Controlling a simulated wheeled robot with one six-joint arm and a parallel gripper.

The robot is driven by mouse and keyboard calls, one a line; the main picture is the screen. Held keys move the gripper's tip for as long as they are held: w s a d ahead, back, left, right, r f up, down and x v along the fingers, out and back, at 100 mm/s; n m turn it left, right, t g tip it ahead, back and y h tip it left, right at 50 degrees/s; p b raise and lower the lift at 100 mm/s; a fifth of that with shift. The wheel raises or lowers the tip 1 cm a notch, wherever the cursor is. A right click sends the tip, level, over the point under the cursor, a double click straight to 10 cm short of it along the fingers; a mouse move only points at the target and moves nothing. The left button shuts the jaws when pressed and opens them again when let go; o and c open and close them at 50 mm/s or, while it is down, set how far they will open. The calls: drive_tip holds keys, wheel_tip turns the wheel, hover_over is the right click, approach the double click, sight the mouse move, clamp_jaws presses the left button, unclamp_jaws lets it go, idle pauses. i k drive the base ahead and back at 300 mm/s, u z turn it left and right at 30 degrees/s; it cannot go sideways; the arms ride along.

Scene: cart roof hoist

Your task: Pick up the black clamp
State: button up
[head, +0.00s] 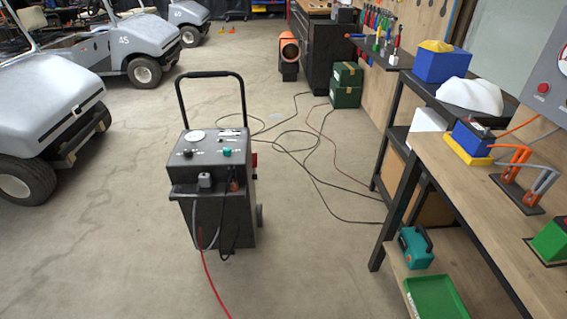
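A dark wheeled charger cart (215,215) with a tall black handle stands upright on the concrete floor, left of centre. A black cable (237,215) hangs in a loop down its front. A small dark end on it (227,256) lies low by the cart's base; it may be the black clamp, but it is too small to tell. A small grey piece (205,181) and a brownish piece (235,186) sit on the cart's front ledge. A red cable (210,278) runs from the cart out of the bottom edge. My gripper is not in view.
A wooden workbench (450,185) fills the right side, with orange and grey tools on a stand (520,165). A teal case (415,247) and green tray (437,298) sit on its lower shelf. Black cables (325,180) cross the floor. Golf carts (45,115) stand left.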

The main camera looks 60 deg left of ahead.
sight(233, 182)
drive_tip(key=u, duration=1.75)
